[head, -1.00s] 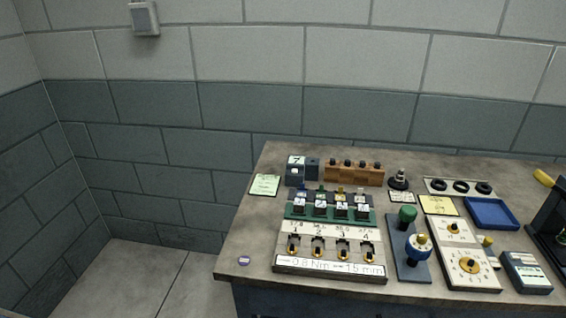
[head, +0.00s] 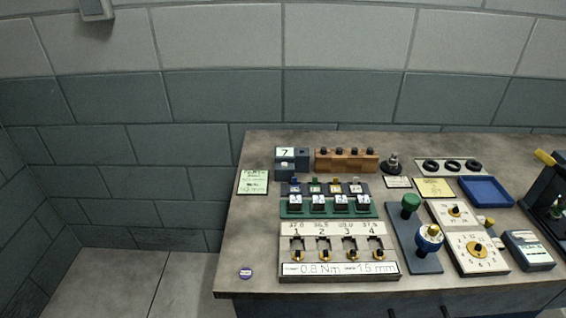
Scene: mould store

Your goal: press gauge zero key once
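Neither of my grippers is in the head view. A small dark blue box with a pale face (head: 528,250) lies at the right of the bench and may be the gauge. Its markings are too small to read, and I cannot make out a zero key on it. Left of it is a white panel with two dials (head: 468,238). A small dark block marked 7 (head: 285,154) stands at the back left of the bench.
The bench (head: 250,222) also holds a numbered fixture (head: 338,250), a green rack (head: 326,207), a wooden block with black knobs (head: 346,160), a blue tray (head: 486,190) and a plate with green and blue knobs (head: 413,238). Bare bench shows at the left.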

